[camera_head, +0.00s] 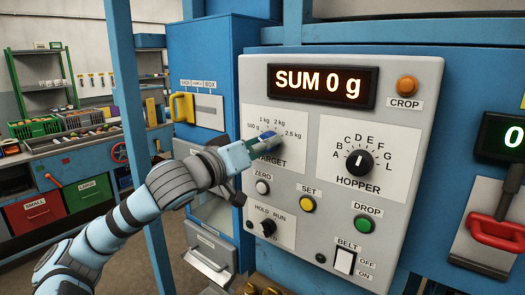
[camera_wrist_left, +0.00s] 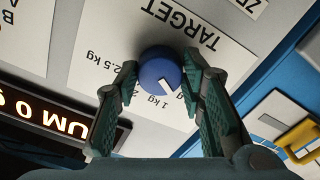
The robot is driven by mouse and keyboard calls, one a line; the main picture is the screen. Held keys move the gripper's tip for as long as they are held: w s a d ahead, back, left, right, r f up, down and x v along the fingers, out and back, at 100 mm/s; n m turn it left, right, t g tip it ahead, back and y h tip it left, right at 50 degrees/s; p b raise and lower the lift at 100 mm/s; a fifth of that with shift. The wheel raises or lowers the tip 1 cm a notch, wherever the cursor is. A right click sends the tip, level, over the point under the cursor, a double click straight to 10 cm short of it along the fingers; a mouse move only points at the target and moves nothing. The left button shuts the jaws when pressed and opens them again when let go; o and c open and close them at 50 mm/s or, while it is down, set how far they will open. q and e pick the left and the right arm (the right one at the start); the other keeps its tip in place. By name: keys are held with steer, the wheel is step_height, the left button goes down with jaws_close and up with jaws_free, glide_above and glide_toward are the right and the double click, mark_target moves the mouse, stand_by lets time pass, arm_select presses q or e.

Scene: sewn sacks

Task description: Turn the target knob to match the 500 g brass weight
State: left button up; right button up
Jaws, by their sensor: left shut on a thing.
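The target knob is blue with a white pointer and sits on the panel under the weight labels; it shows in the head view (camera_head: 267,137) and in the wrist view (camera_wrist_left: 157,72). My left gripper (camera_head: 262,143) is shut on the knob, one finger on each side (camera_wrist_left: 160,80). In the upside-down wrist view the pointer is directed close to the 1 kg label, toward the side where a finger hides the 500 g label. Brass-coloured pieces (camera_head: 262,290) are cut off at the bottom edge of the head view; their masses cannot be read. My right gripper is not in view.
The display (camera_head: 322,86) reads SUM 0 g. The hopper knob (camera_head: 359,163), zero button (camera_head: 263,187), set button (camera_head: 307,204) and hold/run knob (camera_head: 268,228) are close by on the panel. A yellow handle (camera_head: 182,107) juts out to the left.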

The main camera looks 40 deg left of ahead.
mark_target(273, 97)
arm_select(q)
steer(key=o, duration=1.1)
steer(key=shift+o, duration=0.2)
step_height(273, 97, up, 10)
steer(key=shift+d, duration=0.1)
